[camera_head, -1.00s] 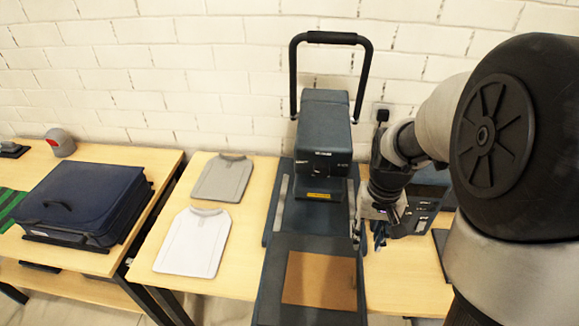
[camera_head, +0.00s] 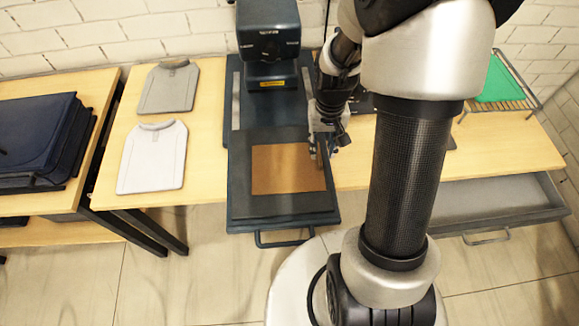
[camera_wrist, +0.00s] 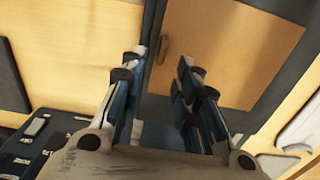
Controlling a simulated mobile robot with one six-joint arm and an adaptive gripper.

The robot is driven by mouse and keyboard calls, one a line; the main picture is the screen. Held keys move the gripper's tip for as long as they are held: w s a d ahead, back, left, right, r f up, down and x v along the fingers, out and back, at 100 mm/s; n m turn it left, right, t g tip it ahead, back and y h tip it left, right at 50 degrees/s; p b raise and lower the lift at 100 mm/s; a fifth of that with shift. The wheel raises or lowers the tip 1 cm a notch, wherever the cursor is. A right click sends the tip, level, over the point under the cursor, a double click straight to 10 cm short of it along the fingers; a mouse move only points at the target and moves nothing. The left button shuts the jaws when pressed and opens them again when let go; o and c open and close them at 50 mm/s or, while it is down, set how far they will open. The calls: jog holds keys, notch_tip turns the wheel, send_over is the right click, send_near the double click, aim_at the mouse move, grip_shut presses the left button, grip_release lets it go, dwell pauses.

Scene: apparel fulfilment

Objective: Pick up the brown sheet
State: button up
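The brown sheet (camera_head: 288,168) lies flat on the dark pulled-out lower plate (camera_head: 285,208) of the heat press (camera_head: 268,42). My gripper (camera_head: 320,160) is at the right edge of the plate, beside the sheet's right edge. In the wrist view the sheet (camera_wrist: 235,50) spreads beyond and to the right of the fingers. The two fingers of my gripper (camera_wrist: 164,62) are apart with nothing between them. I cannot tell the exact height of the fingertips above the plate.
A white garment (camera_head: 152,157) and a grey garment (camera_head: 168,88) lie left of the press. A dark blue case (camera_head: 35,135) is on the left table. A wire rack with green cloth (camera_head: 497,82) stands far right. A grey drawer (camera_head: 500,205) is open at right front.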

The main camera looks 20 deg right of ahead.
aim_at(320, 158)
jog(key=f, duration=0.1)
jog(key=f+b, duration=0.1)
jog(key=f, duration=0.1)
jog(key=f+b, duration=0.1)
jog(key=shift+s+a+f, duration=0.15)
jog(key=shift+s+f, duration=0.1)
jog(key=shift+f, duration=0.15)
jog(key=shift+r, duration=0.1)
jog(key=shift+c, duration=0.4)
grip_shut()
